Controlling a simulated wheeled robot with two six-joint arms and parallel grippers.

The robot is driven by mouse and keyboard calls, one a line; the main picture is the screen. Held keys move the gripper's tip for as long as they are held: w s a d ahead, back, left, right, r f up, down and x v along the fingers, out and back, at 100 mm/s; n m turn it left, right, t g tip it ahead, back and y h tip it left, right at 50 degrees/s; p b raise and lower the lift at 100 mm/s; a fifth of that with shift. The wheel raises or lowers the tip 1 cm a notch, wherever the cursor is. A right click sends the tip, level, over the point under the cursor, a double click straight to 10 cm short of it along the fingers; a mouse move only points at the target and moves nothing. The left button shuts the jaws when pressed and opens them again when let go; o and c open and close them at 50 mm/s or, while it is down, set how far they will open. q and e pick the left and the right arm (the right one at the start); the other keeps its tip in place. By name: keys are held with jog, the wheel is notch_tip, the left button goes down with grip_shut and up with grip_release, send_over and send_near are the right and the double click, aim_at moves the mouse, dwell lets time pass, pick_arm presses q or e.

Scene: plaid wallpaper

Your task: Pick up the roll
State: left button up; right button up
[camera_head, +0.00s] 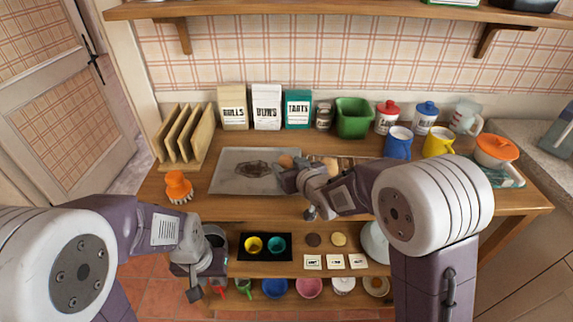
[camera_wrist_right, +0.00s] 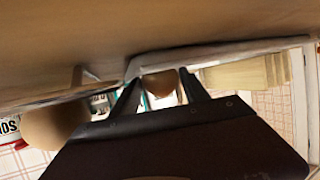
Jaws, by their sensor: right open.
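A brown roll (camera_head: 286,161) shows just beyond my right gripper (camera_head: 284,174) in the head view, near the right edge of a grey metal tray (camera_head: 228,184). In the right wrist view, a brown roll (camera_wrist_right: 160,84) shows between the two open fingertips of the right gripper (camera_wrist_right: 160,88). I cannot tell whether the fingers touch it. A second rounded tan piece (camera_head: 331,165) lies to the right, partly hidden by my arm; a tan rounded shape also shows at the left of the wrist view (camera_wrist_right: 55,125). My left gripper (camera_head: 206,290) hangs low, in front of the table, away from the rolls.
An orange brush-like item (camera_head: 178,187) stands left of the tray. A wooden rack (camera_head: 182,137), bags, a green bin (camera_head: 353,117), jars and mugs line the back. A lower shelf holds cups and bowls. My right forearm covers the table's right middle.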

jog(key=c, duration=1)
